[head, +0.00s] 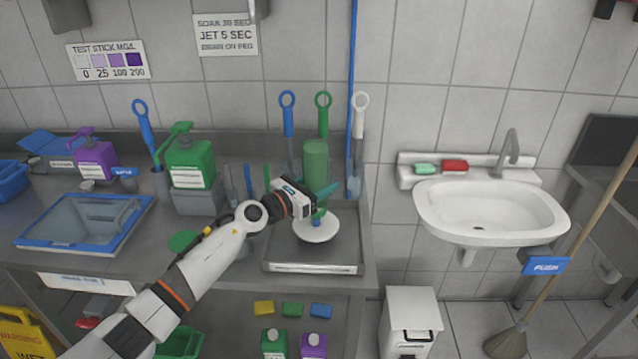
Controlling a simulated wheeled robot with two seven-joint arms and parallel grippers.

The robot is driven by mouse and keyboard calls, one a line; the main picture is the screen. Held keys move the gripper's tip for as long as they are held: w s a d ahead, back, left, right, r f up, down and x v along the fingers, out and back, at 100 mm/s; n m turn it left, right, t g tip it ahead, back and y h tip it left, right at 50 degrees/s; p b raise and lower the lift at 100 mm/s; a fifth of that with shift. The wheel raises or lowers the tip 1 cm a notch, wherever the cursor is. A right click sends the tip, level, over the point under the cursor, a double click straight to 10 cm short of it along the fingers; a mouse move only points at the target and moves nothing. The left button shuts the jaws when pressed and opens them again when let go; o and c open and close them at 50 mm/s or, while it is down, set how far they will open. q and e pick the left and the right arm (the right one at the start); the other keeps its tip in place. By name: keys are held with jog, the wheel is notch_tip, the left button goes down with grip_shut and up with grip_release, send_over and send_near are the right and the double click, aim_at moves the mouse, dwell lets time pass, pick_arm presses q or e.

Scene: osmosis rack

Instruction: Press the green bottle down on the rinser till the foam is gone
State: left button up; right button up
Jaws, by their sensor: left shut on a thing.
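The green bottle (315,160) is a translucent green cylinder, roughly vertical, with its broad end up. Its lower part is partly hidden by my left gripper (318,197), which is shut on it. A narrow green part shows below the gripper, right above the rinser. My right gripper is not in view.
Blue, green and white-handled brushes stand behind the bottle. A green jug (191,165), a purple jug (95,160) and a blue-rimmed basin (85,222) are at the left. A white sink (490,207) is at the right. The tray's front (315,267) is clear.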

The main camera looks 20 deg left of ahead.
pick_arm(q)
jog(key=shift+f, duration=0.15)
jog(key=shift+f+b, duration=0.8)
jog(key=shift+b, duration=0.05)
jog(key=shift+f+b, duration=0.6)
jog(key=shift+f+b, duration=0.6)
jog(key=shift+f, duration=0.1)
dwell(5.7)
